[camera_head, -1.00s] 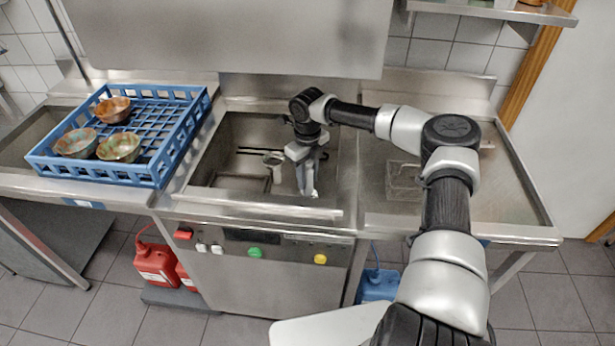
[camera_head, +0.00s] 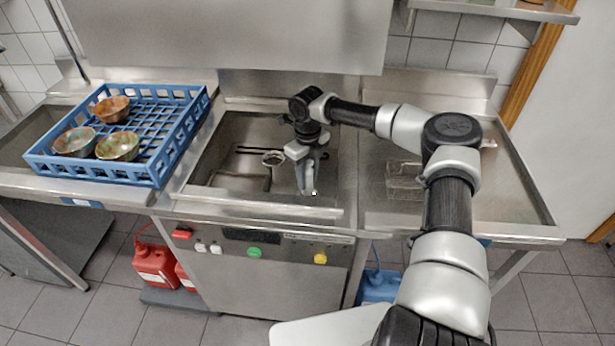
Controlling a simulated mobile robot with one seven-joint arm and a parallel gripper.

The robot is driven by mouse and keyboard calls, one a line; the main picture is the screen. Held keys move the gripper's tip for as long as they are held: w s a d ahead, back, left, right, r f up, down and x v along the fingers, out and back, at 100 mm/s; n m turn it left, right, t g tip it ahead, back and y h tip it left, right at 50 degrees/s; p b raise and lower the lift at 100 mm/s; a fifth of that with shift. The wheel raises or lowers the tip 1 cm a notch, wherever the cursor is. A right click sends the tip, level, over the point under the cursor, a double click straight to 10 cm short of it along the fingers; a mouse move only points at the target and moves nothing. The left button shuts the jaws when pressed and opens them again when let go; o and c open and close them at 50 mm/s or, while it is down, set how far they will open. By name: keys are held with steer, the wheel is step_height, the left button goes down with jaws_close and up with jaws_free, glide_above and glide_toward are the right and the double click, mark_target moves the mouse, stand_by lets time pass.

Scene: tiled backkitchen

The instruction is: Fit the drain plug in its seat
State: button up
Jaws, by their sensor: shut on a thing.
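My gripper (camera_head: 309,189) points down into the right front part of the steel sink basin (camera_head: 225,150). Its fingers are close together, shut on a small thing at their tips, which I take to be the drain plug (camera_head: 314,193). The plug is mostly hidden by the fingers, and its shape and tilt are too small to tell. A round ring with a pale rim (camera_head: 273,158) lies to the left of the fingers and farther back in the basin. It looks like the drain seat. The gripper is apart from it.
A blue dish rack (camera_head: 105,172) with three bowls stands on the left counter. The basin's front rim (camera_head: 260,203) is close to my fingertips. The left part of the basin is open.

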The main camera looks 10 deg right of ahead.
mark_target(308, 191)
steer(key=shift+f+b, duration=2.45)
steer(key=shift+f, duration=0.3)
stand_by(0.6)
steer(key=shift+s+f+b, duration=0.1)
steer(key=shift+f+b, duration=0.2)
steer(key=shift+b, duration=0.05)
